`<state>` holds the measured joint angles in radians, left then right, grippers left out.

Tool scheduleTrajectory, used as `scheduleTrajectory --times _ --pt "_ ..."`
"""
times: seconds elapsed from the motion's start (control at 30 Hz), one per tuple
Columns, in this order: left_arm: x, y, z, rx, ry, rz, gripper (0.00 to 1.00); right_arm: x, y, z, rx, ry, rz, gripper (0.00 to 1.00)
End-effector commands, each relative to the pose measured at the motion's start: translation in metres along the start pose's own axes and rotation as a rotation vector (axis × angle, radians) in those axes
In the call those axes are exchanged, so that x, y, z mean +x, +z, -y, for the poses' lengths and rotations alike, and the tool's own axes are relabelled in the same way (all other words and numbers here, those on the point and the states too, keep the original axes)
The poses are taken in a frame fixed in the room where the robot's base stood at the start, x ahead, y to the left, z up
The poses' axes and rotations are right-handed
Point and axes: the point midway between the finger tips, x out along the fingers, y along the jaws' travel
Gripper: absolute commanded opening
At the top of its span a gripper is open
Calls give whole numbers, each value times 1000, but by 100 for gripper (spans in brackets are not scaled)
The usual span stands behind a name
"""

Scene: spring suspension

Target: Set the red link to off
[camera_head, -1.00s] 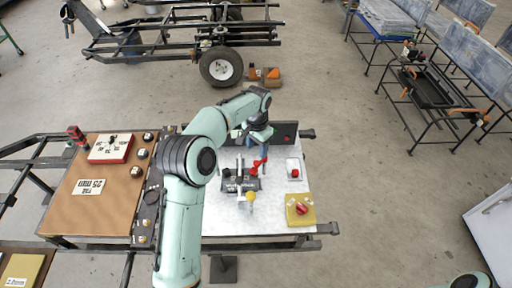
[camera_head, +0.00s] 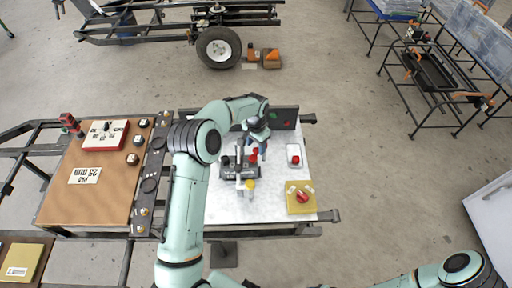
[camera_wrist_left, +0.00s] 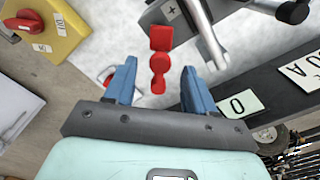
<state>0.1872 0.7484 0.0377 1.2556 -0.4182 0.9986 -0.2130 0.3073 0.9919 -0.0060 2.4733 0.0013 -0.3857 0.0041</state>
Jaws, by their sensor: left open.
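The red link (camera_wrist_left: 159,62) shows in the left wrist view as a red square block, a round middle and a narrower end in one line. In the head view it is a small red spot (camera_head: 254,153), partly hidden by my gripper. My left gripper (camera_wrist_left: 159,74) is open, its blue fingers on either side of the link, with a gap to each. Whether the fingers are level with it I cannot tell. In the head view the left gripper (camera_head: 262,150) is over the white tabletop. A label reading "0" (camera_wrist_left: 238,104) lies near the right finger. My right gripper is out of view.
A grey bar mechanism (camera_wrist_left: 207,35) stands close beside the link. A dark panel (camera_head: 283,117) borders the back. A yellow box with a red knob (camera_head: 301,209) and a small white box with a red button (camera_head: 294,148) stand to the right.

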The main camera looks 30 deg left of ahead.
Motion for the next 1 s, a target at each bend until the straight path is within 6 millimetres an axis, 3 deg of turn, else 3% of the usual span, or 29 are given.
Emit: scheduleTrajectory --times 0.2,0.5,0.67,1.0 --pt "18 0 0 0 0 0 55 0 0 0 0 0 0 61" --pt "20 0 0 0 0 0 55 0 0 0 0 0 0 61" --pt "19 0 0 0 -1 0 3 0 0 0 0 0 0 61" --pt "20 2 -6 -16 0 -1 0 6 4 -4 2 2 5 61"
